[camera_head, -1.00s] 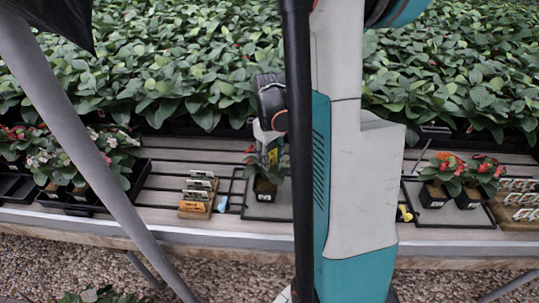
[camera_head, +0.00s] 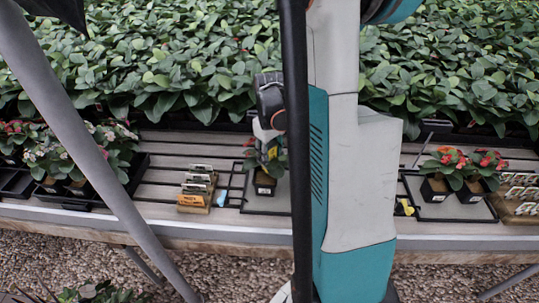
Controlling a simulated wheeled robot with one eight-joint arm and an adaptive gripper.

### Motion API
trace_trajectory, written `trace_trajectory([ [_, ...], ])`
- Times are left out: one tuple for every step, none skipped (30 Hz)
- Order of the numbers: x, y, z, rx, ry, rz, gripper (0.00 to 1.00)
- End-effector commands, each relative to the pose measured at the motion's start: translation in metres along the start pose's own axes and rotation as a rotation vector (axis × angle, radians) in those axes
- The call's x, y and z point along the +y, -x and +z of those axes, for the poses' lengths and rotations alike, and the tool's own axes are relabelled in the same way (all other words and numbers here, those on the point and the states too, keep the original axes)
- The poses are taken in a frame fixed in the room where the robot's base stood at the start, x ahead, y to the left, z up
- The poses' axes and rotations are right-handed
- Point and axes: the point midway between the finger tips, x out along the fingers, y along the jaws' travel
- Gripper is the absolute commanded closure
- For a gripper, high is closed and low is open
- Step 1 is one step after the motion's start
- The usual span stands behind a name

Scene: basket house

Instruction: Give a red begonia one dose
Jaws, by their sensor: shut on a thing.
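My gripper (camera_head: 268,135) points down over a potted plant (camera_head: 265,178) in the middle of the bench. It is shut on a small yellow thing (camera_head: 272,153), which is partly lost among the leaves; its shape and whether it touches the plant cannot be told. The plant has green leaves and a little red at its left edge, and stands upright in a black pot on a dark tray (camera_head: 252,207). Two red begonias in black pots, a left one (camera_head: 440,165) and a right one (camera_head: 481,166), stand on another tray at the right. My arm hides the bench between the trays.
Tag holders stand left of the middle plant (camera_head: 196,190) and at the far right (camera_head: 521,190). A small blue thing (camera_head: 222,198) and a yellow one (camera_head: 403,208) lie on the bench. More flowering pots (camera_head: 77,160) stand at the left. Dense foliage (camera_head: 190,60) fills the back.

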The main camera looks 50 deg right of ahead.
Motion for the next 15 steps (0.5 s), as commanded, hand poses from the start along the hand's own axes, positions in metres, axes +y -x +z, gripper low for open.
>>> trace_trajectory([
  [0.0,-0.0003,0.0,0.0,0.0,0.0,0.82],
  [0.0,-0.0005,0.0,0.0,0.0,0.0,0.82],
  [0.0,-0.0009,0.0,0.0,0.0,0.0,0.82],
  [0.0,-0.0013,0.0,0.0,0.0,0.0,0.82],
  [0.0,-0.0016,0.0,0.0,0.0,0.0,0.82],
  [0.0,-0.0021,0.0,0.0,0.0,0.0,0.82],
  [0.0,-0.0024,0.0,0.0,0.0,0.0,0.82],
  [0.0,-0.0028,0.0,0.0,0.0,0.0,0.82],
  [0.0,-0.0032,0.0,0.0,0.0,0.0,0.82],
  [0.0,-0.0036,-0.0001,0.0,0.0,0.0,0.82],
  [0.0,-0.0039,-0.0001,0.0,0.0,0.0,0.82],
  [0.0,-0.0043,0.0,0.0,0.0,0.0,0.82],
  [0.0,-0.0047,-0.0001,0.0,0.0,0.0,0.82],
  [0.0,-0.005,0.0,0.0,0.0,0.0,0.82],
  [0.0,-0.0054,-0.0001,0.0,0.0,0.0,0.82],
])
